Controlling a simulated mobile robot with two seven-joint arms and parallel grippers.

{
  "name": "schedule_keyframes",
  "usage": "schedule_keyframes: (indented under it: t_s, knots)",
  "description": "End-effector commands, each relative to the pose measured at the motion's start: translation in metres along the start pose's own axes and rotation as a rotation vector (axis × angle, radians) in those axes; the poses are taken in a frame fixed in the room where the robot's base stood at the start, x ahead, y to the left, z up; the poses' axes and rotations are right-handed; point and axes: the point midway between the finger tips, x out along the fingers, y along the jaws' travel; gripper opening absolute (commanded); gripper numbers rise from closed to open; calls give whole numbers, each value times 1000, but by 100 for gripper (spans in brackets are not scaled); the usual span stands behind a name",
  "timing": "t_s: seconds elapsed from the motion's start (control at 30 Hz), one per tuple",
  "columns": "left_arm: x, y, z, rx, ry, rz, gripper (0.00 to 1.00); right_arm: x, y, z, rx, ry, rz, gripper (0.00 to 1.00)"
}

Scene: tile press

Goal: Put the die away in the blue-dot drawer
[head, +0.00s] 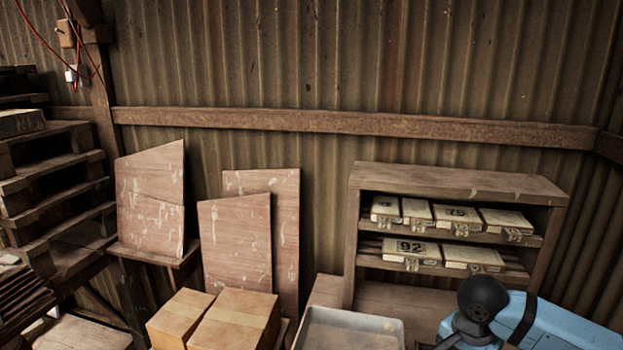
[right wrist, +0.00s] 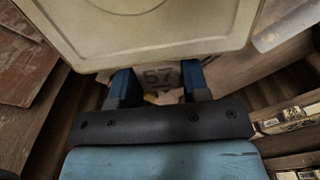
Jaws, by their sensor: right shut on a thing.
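In the right wrist view my right gripper (right wrist: 158,82) has its two blue fingers closed on a pale cream slab, which I take to be the die (right wrist: 215,40). The slab fills the top of that view, and its far part is cut off. My left gripper is not in view. No drawer with a blue dot is visible.
A wooden shelf unit (head: 460,180) against the corrugated wall holds several similar cream slabs, one marked 92 (head: 410,250). A grey tray (head: 403,336) is at bottom centre, with cardboard boxes (head: 235,318) to its left. Boards (head: 235,240) lean on the wall. Stacked pallets (head: 55,190) stand left.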

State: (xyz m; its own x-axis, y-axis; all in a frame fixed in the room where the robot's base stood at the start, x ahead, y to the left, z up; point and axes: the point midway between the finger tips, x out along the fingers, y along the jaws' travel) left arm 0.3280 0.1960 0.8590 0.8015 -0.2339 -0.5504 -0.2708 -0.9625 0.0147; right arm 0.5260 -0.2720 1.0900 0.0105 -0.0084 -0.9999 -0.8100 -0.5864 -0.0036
Motion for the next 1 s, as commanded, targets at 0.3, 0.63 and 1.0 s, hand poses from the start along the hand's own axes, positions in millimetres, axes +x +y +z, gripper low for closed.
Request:
schedule_keyframes:
  t_s: [0.3,0.63,1.0]
  knots:
    - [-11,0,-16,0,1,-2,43,-15,10,34,-683,-8,-2,0]
    - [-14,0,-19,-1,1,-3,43,-17,13,47,-943,-13,-5,0]
    - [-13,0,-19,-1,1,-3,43,-18,13,45,-938,-10,-4,0]
